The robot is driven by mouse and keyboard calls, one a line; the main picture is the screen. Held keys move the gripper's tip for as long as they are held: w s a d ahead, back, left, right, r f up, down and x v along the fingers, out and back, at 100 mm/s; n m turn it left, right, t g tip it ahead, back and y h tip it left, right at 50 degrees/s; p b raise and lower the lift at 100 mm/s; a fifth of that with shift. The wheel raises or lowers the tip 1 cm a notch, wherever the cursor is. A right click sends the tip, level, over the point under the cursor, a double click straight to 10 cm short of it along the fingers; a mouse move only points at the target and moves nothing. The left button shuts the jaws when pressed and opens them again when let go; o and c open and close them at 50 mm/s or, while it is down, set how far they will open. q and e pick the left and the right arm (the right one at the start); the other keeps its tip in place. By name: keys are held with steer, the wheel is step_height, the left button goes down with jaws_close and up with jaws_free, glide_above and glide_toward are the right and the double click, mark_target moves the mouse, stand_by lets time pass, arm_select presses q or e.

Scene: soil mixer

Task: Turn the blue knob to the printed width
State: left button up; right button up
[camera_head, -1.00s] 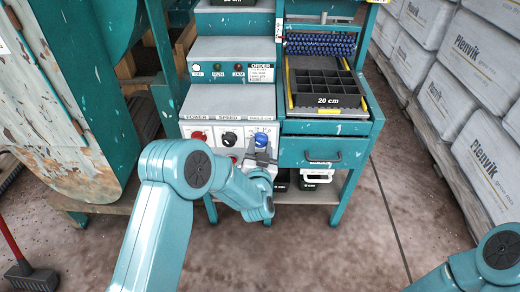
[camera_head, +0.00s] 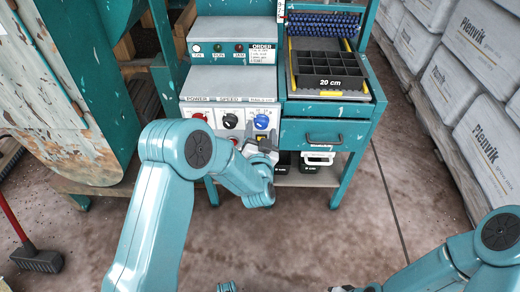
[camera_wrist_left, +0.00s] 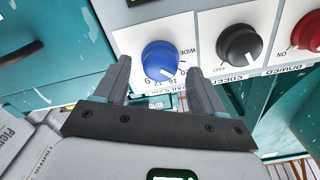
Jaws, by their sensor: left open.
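The blue knob (camera_head: 261,121) is at the right end of the sloped control panel. In the left wrist view the blue knob (camera_wrist_left: 158,58) has a white pointer line towards the lower right, with printed numbers and "WIDE" around it. My left gripper (camera_head: 262,146) is just below and in front of the knob. In the wrist view my left gripper (camera_wrist_left: 159,66) is open, its fingers on either side of the knob; contact cannot be told. The order card (camera_head: 262,54) is too small to read. Of my right gripper, at most a sliver shows at the bottom edge.
A black speed knob (camera_head: 230,121) and a red power knob (camera_head: 199,117) sit left of the blue one. A black divided tray (camera_head: 328,70) marked "20 cm" stands above a teal drawer (camera_head: 325,134). White boxes (camera_head: 455,80) line the right.

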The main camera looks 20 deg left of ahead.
arm_select(q)
steer(key=p+v, duration=0.1)
steer(key=v, duration=1.4)
steer(key=shift+r, duration=0.1)
steer(key=a+f+n+g+y, duration=0.1)
steer(key=a+f+n+g, duration=0.15)
steer(key=a+f, duration=0.4)
steer(key=s+f+g+h, duration=0.4)
steer(key=f, duration=0.3)
steer(key=s+d+f+n+g+h, duration=0.1)
steer(key=s+d+f+g+h, duration=0.3)
steer(key=s, duration=0.4)
steer(key=s+d+f+g+h, duration=0.25)
steer(key=s+d+g, duration=0.25)
steer(key=s+g, duration=0.3)
step_height(320, 180, up, 23)
steer(key=t+p, duration=0.1)
steer(key=p, duration=2.3)
steer(key=shift+s, duration=0.25)
